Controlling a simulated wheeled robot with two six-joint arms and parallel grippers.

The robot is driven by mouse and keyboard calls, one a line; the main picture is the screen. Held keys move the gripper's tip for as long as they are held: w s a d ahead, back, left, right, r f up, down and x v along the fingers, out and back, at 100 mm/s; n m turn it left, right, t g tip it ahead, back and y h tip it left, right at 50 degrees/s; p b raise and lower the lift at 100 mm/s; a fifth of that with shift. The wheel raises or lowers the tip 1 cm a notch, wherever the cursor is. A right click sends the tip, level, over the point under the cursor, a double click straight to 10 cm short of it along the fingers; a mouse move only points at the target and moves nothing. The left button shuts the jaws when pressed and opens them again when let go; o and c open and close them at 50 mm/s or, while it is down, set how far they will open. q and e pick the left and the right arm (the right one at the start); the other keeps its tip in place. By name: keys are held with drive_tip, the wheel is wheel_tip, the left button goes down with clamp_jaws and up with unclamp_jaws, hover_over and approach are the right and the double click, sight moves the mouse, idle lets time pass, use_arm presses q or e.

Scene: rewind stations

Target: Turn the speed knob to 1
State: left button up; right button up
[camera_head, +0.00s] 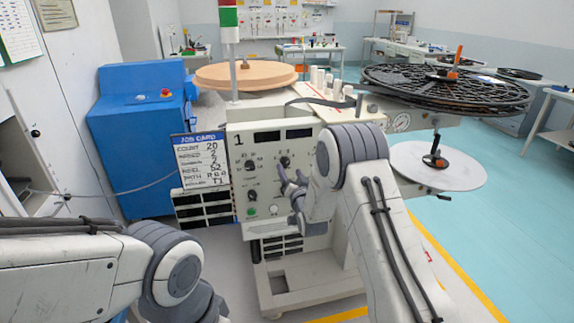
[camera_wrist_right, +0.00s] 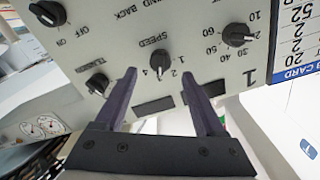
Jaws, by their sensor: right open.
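The speed knob (camera_wrist_right: 160,62) is black with a white pointer line, on the pale control panel (camera_wrist_right: 205,20), under the word SPEED in the right wrist view, which is roughly upside down. Marks 1, 2 and 4 show beside it; the pointer leans toward this marked side, but I cannot tell the exact mark. In the head view the knob (camera_head: 285,160) sits near the panel's top middle. My right gripper (camera_wrist_right: 159,77) is open and empty, its fingertips on either side of the knob; contact is not visible. In the head view the right gripper (camera_head: 292,180) is at the panel. My left gripper is not visible.
A knob marked 10 to 60 (camera_wrist_right: 237,35), a tension knob (camera_wrist_right: 97,84) and an on/off knob (camera_wrist_right: 48,13) are nearby on the panel. A job card (camera_head: 205,160) hangs left of it. A blue cabinet (camera_head: 140,145) and a black reel (camera_head: 440,85) stand around.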

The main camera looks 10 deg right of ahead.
sight(286, 164)
drive_tip(key=shift+w+a, duration=0.1)
drive_tip(key=shift+w, duration=1.95)
clamp_jaws()
